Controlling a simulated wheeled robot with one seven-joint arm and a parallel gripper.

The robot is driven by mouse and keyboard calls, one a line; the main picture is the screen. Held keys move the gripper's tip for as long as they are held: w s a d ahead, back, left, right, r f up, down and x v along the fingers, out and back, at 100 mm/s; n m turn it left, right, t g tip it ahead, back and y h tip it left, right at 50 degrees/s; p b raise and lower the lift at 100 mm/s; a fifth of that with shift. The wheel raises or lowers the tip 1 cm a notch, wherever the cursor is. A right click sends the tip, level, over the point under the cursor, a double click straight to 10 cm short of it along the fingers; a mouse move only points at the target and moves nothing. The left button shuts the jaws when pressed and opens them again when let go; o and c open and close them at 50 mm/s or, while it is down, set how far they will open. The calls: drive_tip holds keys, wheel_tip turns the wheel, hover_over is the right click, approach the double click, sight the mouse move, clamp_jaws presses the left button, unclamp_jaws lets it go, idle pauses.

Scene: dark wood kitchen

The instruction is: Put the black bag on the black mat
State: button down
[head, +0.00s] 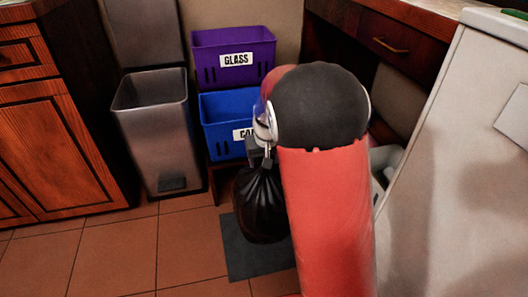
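The black bag (262,208) hangs upright below my gripper (261,161), its gathered top at the fingers. My gripper appears shut on the top of the bag. The black mat (245,262) lies flat on the tiled floor, and its near part shows below the bag in the picture. The bag overlaps the mat in this view, and I cannot tell whether its bottom touches the mat. My red and black arm hides the mat's right side and part of the gripper.
A grey metal bin (157,130) with its lid raised stands left of the bag. A blue crate (222,108) and a purple crate (234,58) marked GLASS are stacked behind. A white appliance (455,170) stands at the right. The tiled floor (120,250) at the front left is clear.

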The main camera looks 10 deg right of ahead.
wheel_tip(320, 180, down, 12)
drive_tip(key=b, duration=0.2)
drive_tip(key=shift+f+b, duration=0.2)
drive_tip(key=shift+b, duration=0.1)
drive_tip(key=shift+f, duration=0.1)
drive_tip(key=shift+c, duration=2.4)
unclamp_jaws()
drive_tip(key=shift+f, duration=0.1)
